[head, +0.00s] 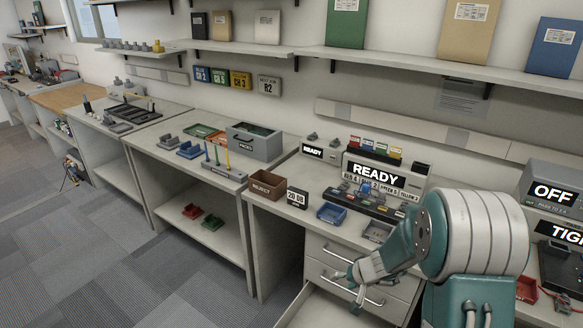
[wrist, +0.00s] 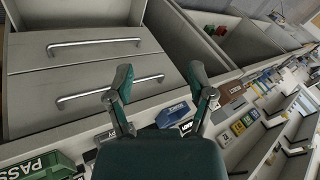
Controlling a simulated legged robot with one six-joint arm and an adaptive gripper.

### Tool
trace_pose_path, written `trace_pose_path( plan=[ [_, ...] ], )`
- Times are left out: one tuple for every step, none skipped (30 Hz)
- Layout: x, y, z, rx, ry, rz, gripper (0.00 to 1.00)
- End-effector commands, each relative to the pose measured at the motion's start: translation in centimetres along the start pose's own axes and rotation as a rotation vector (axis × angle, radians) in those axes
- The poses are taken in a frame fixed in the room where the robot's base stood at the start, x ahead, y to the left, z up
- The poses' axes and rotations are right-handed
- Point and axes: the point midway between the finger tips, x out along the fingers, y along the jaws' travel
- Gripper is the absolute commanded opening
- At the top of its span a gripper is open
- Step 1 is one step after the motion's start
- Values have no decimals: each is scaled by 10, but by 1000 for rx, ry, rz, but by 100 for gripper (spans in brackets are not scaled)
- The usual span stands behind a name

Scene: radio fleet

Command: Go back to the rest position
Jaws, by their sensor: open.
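My gripper (head: 346,288) hangs in front of the drawer unit (head: 349,252) at the right workbench in the head view. In the wrist view my gripper (wrist: 160,80) has its two green-and-grey fingers spread apart with nothing between them. Two drawer fronts with bar handles (wrist: 95,45) fill the upper left of that view. My arm crosses the lower right of the head view and hides part of the bench. Contact between my fingers and the drawers cannot be told.
A lower drawer (head: 325,310) stands pulled out beneath my gripper. The bench top holds a brown REJECT bin (head: 268,186), a blue tray (head: 331,213) and a READY display (head: 375,174). An OFF display (head: 553,192) stands right of my arm. The carpet floor at left is clear.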

Motion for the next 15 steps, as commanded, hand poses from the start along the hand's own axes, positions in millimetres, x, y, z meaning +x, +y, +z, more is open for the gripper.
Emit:
trace_pose_path(
  plan=[
    [-19,-14,-1,-26,6,-9,69],
    [-29,-21,0,-39,5,-13,69],
    [-42,-31,2,-57,4,-17,69],
    [-52,-37,3,-70,3,-18,69],
    [-61,-43,6,-83,1,-20,69],
    [-74,-51,9,-101,-1,-21,69],
    [-84,-57,12,-113,-2,-20,69],
    [-93,-62,15,-125,-4,-19,69],
    [-105,-69,19,-141,-7,-16,69],
    [-114,-73,23,-153,-8,-13,69],
    [-123,-78,27,-164,-9,-10,69],
    [-135,-83,32,-179,-11,-3,69],
    [-144,-86,37,-190,-11,3,69],
    [-152,-90,41,-200,-13,8,69],
    [-164,-94,48,-214,-13,18,69]
  ],
)
